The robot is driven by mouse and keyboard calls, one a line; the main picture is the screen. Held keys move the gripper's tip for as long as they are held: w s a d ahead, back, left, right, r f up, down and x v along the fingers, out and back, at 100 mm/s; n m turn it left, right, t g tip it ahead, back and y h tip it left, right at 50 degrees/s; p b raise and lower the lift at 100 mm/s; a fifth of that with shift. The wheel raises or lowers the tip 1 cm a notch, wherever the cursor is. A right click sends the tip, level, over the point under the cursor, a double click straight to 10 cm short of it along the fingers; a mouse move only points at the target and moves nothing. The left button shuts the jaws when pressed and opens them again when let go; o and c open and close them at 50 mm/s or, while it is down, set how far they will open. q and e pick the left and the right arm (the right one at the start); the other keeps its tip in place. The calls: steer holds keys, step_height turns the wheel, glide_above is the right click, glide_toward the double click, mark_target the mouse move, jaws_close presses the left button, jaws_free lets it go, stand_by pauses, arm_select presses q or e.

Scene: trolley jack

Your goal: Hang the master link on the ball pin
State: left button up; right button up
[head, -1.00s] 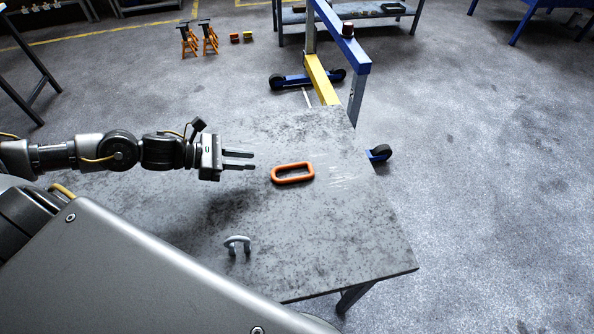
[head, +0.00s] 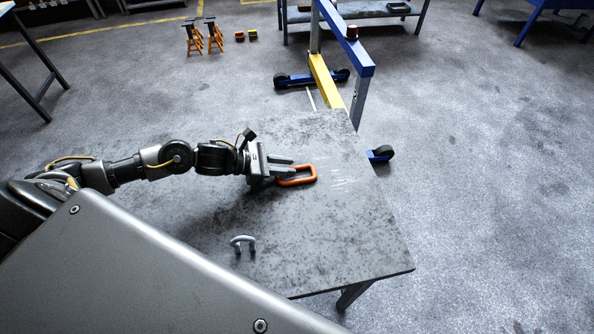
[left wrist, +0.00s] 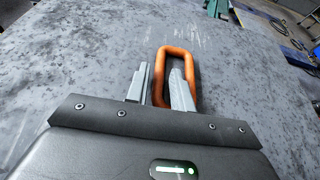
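The master link is an orange oblong ring (head: 314,174) lying flat on the grey table in the head view. It also shows in the left wrist view (left wrist: 194,72). My left gripper (head: 291,165) is at the link's left end, low over the table. In the left wrist view my left gripper (left wrist: 160,82) has one finger outside the link and the other over its opening, with one orange bar between them. The fingers are apart, with small gaps showing beside the bar. I cannot make out the ball pin for certain. My right gripper is not in view.
Orange stands (head: 194,40) are on the floor. The table's right side is clear.

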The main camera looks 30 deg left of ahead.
arm_select(q)
steer(key=shift+w+d+f, duration=0.2)
steer(key=shift+d, duration=0.1)
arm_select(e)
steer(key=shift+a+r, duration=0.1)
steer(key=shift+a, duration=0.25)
arm_select(q)
steer(key=shift+c, duration=0.2)
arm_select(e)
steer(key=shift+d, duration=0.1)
arm_select(q)
jaws_close()
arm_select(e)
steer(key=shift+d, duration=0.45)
arm_select(q)
steer(key=shift+r, duration=0.1)
